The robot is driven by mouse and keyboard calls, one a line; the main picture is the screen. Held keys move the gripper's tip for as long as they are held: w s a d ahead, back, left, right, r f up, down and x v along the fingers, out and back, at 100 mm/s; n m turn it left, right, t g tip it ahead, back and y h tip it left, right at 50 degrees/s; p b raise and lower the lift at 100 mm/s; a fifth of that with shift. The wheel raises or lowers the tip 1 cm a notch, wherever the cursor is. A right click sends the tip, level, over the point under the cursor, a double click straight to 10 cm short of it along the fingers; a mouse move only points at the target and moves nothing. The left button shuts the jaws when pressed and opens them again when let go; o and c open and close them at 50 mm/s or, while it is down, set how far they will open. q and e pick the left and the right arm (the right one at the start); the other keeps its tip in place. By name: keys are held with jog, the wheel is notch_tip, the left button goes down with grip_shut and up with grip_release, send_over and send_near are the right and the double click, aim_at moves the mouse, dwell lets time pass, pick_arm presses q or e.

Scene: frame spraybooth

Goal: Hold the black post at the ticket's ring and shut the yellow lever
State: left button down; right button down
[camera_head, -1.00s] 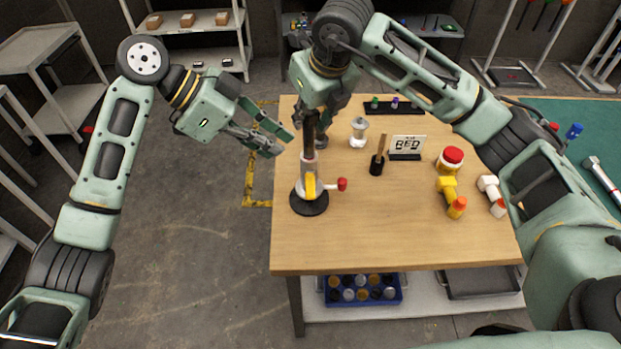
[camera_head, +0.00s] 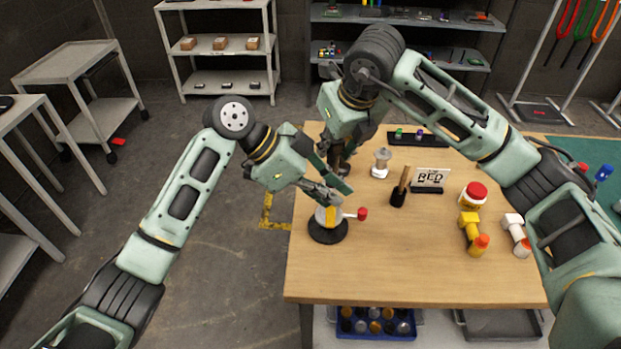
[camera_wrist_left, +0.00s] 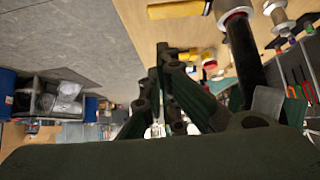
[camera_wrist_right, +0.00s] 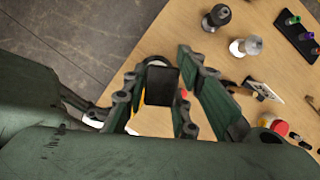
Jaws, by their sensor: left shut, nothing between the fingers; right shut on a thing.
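The black post (camera_wrist_left: 243,55) rises from a stand with a round black base (camera_head: 328,236). A red ring (camera_wrist_left: 233,13) shows at the post's foot in the left wrist view. My right gripper (camera_head: 340,165) is shut on the post's upper part; the post's dark end (camera_wrist_right: 160,84) shows between its fingers. The yellow lever (camera_head: 330,214) is on the stand's front, and it also shows in the left wrist view (camera_wrist_left: 178,8). My left gripper (camera_head: 338,192) is shut and empty, just above the lever beside the post; contact cannot be told. The ticket (camera_head: 431,177) reads RED.
A red-knobbed handle (camera_head: 362,213) sticks out right of the stand. A wooden-handled tool (camera_head: 399,190), a white pot (camera_head: 381,163), a red-lidded jar (camera_head: 473,194) and yellow (camera_head: 470,225) and white pieces (camera_head: 514,228) stand farther right. The table's front (camera_head: 400,275) is clear.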

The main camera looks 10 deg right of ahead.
aim_at(330, 224)
pick_arm(q)
jog(key=shift+d+f, duration=0.2)
jog(key=shift+f, duration=2)
pick_arm(e)
jog(key=shift+d, duration=0.1)
pick_arm(q)
jog(key=shift+s+f, duration=0.1)
jog(key=shift+f+t, duration=0.15)
jog(key=shift+t, duration=0.15)
